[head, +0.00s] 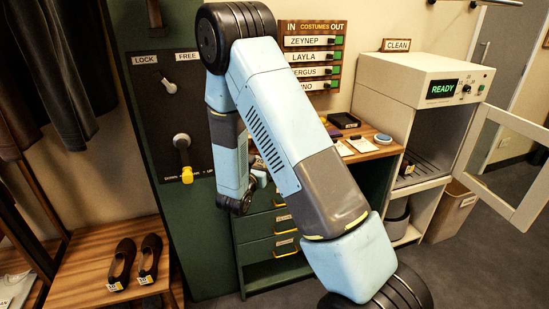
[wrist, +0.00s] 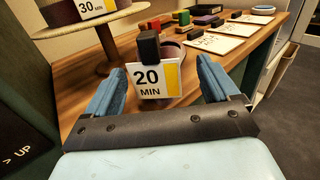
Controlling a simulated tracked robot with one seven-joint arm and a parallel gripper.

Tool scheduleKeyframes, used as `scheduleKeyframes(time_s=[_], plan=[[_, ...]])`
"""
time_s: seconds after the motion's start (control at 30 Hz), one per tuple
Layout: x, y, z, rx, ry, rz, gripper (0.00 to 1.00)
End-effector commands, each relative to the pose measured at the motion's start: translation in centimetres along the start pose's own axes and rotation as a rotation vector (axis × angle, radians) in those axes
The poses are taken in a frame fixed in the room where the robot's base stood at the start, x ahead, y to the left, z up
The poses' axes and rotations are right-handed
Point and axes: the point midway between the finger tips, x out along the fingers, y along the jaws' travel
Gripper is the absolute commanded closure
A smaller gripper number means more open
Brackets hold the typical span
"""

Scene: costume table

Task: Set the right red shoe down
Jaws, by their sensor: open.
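Two dark reddish-brown shoes stand side by side on a wooden bench at the lower left of the head view: the left shoe (head: 122,263) and the right shoe (head: 149,257). Each has a small white and yellow tag at its near end. My gripper (wrist: 160,66) is open in the wrist view, far from the shoes. Between its spread fingers shows a "20 MIN" card (wrist: 147,82) with a black block (wrist: 148,46) at its top. I see no finger clearly closed on it. No shoe shows in the wrist view.
The wooden tabletop (wrist: 75,93) holds white cards (wrist: 215,42), coloured blocks and a round stand (wrist: 95,20) with a "30 MIN" card. A cabinet marked READY (head: 425,85) has its glass door (head: 505,150) open at the right. Dark clothes (head: 50,70) hang above the bench.

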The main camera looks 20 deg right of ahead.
Motion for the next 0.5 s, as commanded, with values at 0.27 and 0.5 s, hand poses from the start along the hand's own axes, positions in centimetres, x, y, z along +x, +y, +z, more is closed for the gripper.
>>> scheduleKeyframes(time_s=[0.27,0.5], plan=[[3.6,-0.2,0.2,0.000,-0.001,-0.004,0.12],[4.7,-0.1,0.2,0.000,0.000,-0.001,0.12]])
